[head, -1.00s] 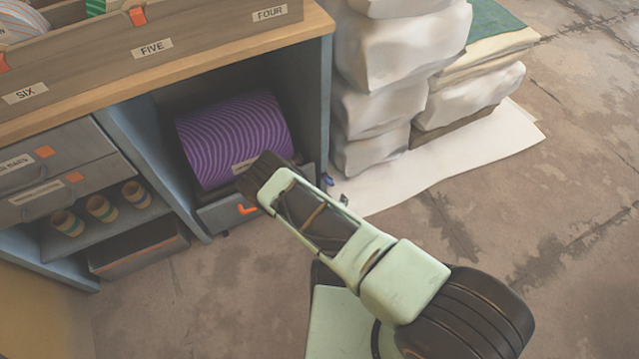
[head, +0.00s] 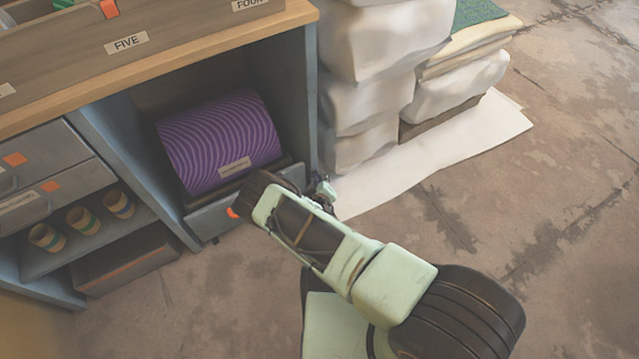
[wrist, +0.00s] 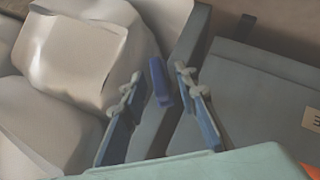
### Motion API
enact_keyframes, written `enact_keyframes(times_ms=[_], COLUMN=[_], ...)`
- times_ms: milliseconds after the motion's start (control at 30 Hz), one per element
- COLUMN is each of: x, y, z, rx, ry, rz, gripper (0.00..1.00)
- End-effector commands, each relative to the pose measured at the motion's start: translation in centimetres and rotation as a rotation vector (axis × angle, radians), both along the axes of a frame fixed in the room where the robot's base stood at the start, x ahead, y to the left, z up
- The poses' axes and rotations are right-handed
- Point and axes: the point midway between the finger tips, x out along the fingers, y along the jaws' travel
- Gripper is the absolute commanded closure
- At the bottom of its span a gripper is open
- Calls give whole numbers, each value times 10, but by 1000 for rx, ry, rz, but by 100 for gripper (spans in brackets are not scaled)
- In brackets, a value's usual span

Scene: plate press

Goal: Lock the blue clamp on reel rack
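The blue clamp (wrist: 160,82) shows in the wrist view as a small upright blue bar at the edge of a grey-blue panel. My gripper (wrist: 158,73) is open, with one finger on each side of the clamp in the picture. A gap shows on both sides, and I cannot tell how far off the clamp is in depth. In the head view my gripper (head: 325,188) is at the right front corner of the reel rack (head: 213,218), where the clamp cannot be made out. The rack holds a purple patterned reel (head: 220,140) in the cabinet bay.
White wrapped bundles (head: 370,90) are stacked close to the right of the cabinet, on a white sheet (head: 440,150). The wooden top (head: 180,60) overhangs the bay. Drawers and a shelf with striped cups (head: 83,220) are at left. The floor at right is clear.

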Motion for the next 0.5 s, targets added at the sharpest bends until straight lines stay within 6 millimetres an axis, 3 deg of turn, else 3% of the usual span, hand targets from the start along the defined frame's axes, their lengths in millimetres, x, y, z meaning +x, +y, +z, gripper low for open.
enact_keyframes(times_ms=[300, 500], x=[3, 3], y=[0, 0], z=[-2, -2], rx=[0, 0], ry=[1, 1], rz=[-1, -1], gripper=[72, 93])
